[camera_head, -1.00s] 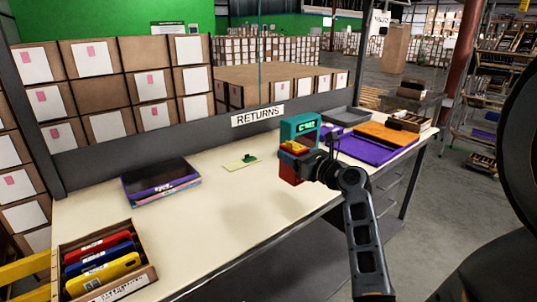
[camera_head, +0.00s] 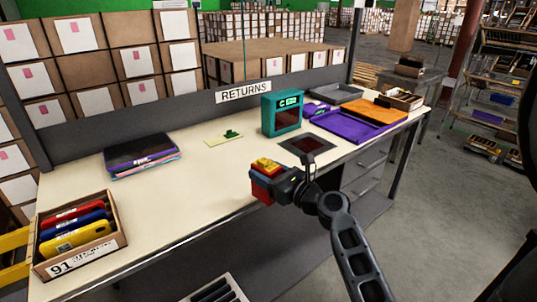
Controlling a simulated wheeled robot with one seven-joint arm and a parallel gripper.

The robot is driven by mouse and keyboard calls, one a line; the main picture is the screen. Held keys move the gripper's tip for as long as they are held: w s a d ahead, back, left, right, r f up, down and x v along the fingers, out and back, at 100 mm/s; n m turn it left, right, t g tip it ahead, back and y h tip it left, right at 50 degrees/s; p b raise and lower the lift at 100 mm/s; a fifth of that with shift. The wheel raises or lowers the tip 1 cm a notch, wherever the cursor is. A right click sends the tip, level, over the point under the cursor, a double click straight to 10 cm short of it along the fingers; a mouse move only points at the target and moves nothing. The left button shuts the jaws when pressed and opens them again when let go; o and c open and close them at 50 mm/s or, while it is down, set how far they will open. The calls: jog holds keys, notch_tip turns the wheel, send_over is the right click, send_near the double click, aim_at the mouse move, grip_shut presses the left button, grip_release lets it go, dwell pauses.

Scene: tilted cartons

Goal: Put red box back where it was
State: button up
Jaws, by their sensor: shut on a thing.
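The red box (camera_head: 261,192) is in the grip of my gripper (camera_head: 274,183), in front of the teal device and near the table's front edge. It has a yellow and orange patch on top. It appears held above the tabletop, with its right side partly covered by my gripper. My gripper is shut on it. A dark square pad with a reddish middle (camera_head: 307,145) lies on the table behind and to the right of the box. Which spot the box came from does not show.
A teal device with a display (camera_head: 282,98) stands behind the pad. A purple tray (camera_head: 345,127) and an orange tray (camera_head: 375,111) lie right. A carton of coloured cases (camera_head: 108,247) stands front left. Dark folders (camera_head: 140,150) lie back left.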

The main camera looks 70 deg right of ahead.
jog(key=w+a+f+n+y, duration=0.1)
jog(key=w+a+f+y, duration=0.1)
jog(key=a+f, duration=0.4)
jog(key=w+a+f+n+y, duration=0.2)
jog(key=w+a+f, duration=0.3)
jog(key=a, duration=1.2)
jog(key=w+a+f+n+t+y, duration=0.1)
jog(key=w+a+f+y, duration=0.1)
jog(key=a+f, duration=0.6)
jog(key=w+a, duration=0.1)
jog(key=a, duration=0.3)
jog(key=shift+w+a+f+y, duration=0.15)
jog(key=shift+w+f+y, duration=0.05)
jog(key=shift+f+y, duration=0.2)
